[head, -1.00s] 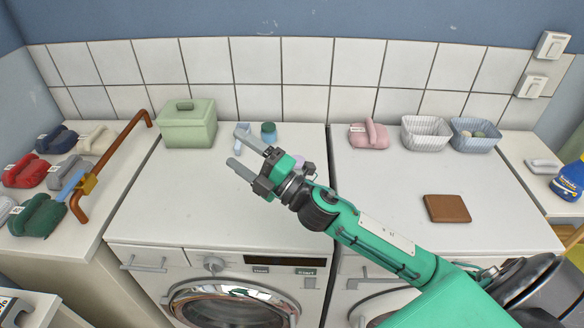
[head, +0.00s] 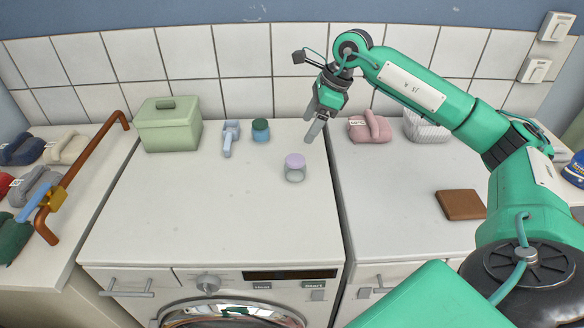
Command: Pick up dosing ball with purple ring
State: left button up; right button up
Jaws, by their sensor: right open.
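The dosing ball with the purple ring (head: 295,168) stands on top of the left washing machine, near its right edge. It is a small clear-grey cup with a pale purple top. My right gripper (head: 312,130) is open and empty. It points downward, above and slightly to the right of the ball in the head view, apart from it. My left gripper is not in view.
Behind the ball are a blue jar with a green lid (head: 260,129) and a light blue scoop-like item (head: 230,137). A green lidded box (head: 169,124) stands back left. The front of the left top is clear.

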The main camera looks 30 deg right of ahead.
aim_at(297, 159)
jog(key=x, duration=0.2)
jog(key=p+x, duration=0.1)
jog(key=x, duration=0.2)
jog(key=p+x, duration=0.1)
jog(key=x, duration=0.2)
jog(key=shift+s+d+f, duration=0.1)
jog(key=shift+d+f, duration=0.1)
jog(key=shift+d, duration=0.1)
jog(key=f+p, duration=0.1)
jog(key=f, duration=0.1)
jog(key=a+f+p, duration=0.1)
jog(key=f, duration=0.1)
jog(key=shift+f+p, duration=0.3)
jog(key=shift+a+f, duration=0.15)
jog(key=shift+f, duration=0.2)
jog(key=c, duration=1.1)
